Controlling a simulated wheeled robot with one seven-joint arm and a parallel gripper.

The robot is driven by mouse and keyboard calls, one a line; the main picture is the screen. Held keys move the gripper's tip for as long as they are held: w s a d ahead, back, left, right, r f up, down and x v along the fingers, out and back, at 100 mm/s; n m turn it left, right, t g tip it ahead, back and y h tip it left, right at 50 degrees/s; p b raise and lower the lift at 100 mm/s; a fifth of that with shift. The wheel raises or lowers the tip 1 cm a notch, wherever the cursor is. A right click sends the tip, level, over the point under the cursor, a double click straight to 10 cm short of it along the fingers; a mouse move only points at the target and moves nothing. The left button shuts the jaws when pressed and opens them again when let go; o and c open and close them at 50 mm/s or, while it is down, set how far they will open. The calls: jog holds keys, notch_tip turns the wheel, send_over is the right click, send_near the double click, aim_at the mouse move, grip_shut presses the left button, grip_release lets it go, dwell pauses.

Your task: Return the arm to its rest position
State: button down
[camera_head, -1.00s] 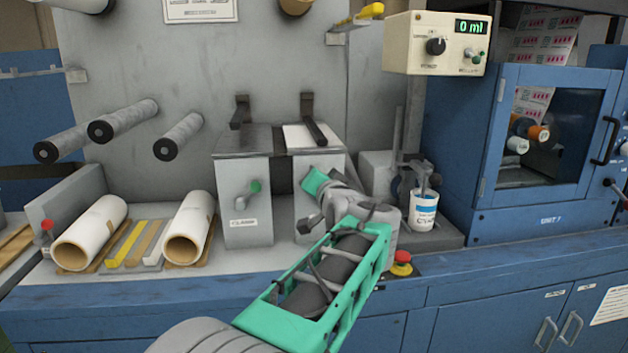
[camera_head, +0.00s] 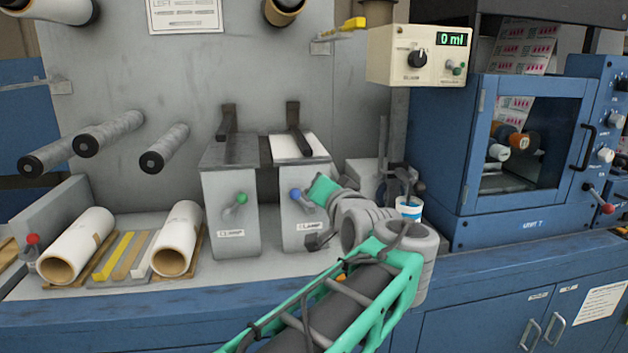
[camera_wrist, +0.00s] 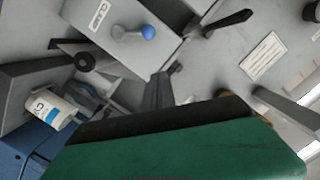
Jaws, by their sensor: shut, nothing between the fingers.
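My arm (camera_head: 360,300) reaches in from the bottom of the head view, bent at a grey joint, with its green hand (camera_head: 322,189) in front of the right clamp block (camera_head: 302,225). In the wrist view my gripper (camera_wrist: 158,78) is a dark, narrow shape beyond the green hand housing (camera_wrist: 190,150). Its fingers are together with nothing between them. The blue knob (camera_head: 295,195) of the right clamp shows just left of the hand. It also shows in the wrist view (camera_wrist: 148,32), apart from the fingers.
The left clamp block (camera_head: 230,215) has a green knob. A white cup (camera_head: 409,207) is partly hidden behind my arm. The control box (camera_head: 430,55) reads 0 ml. Wrapped rolls (camera_head: 75,245) lie on the left bench. A blue cabinet (camera_head: 525,150) stands at right.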

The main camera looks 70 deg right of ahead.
jog(key=shift+v, duration=0.9)
